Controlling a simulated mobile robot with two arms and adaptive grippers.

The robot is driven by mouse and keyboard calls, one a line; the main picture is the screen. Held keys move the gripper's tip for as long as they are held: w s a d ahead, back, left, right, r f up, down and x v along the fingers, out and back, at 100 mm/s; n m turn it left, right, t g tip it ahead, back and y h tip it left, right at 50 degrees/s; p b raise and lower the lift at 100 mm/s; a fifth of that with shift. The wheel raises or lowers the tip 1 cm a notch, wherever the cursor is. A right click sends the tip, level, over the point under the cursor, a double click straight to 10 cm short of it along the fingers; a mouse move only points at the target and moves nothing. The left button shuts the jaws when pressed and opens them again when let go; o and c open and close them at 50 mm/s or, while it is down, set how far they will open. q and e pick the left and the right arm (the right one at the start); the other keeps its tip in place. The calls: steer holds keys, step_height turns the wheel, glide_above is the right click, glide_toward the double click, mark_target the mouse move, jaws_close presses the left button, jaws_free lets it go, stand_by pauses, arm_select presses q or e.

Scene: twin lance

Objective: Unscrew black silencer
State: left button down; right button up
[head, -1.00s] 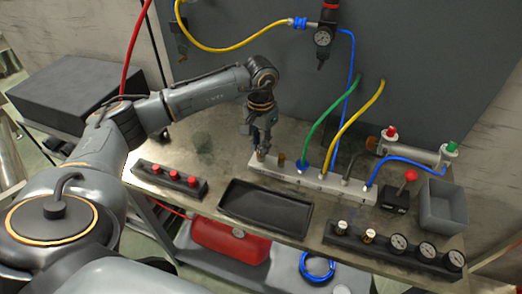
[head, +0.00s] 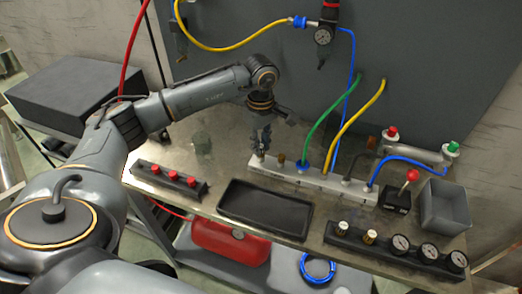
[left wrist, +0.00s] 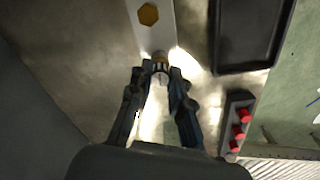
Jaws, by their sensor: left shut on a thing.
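The light grey manifold bar (head: 318,181) lies on the metal table, with hoses plugged into its top. My left gripper (head: 261,152) points down at the bar's left end. I cannot tell whether the fitting is still seated in the bar. A second brass-coloured fitting (head: 281,159) stands upright just right of the gripper; it also shows in the left wrist view (left wrist: 148,14). My right gripper is out of view.
A black tray (head: 266,207) lies in front of the bar. A strip with red knobs (head: 172,177) is at left. Green (head: 330,123) and yellow hoses (head: 357,125) rise behind. A gauge strip (head: 385,248) and grey bin (head: 444,206) are at right.

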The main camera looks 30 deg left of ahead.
arm_select(q)
steer(key=n, duration=0.8)
steer(key=c, duration=1.4)
jaws_free()
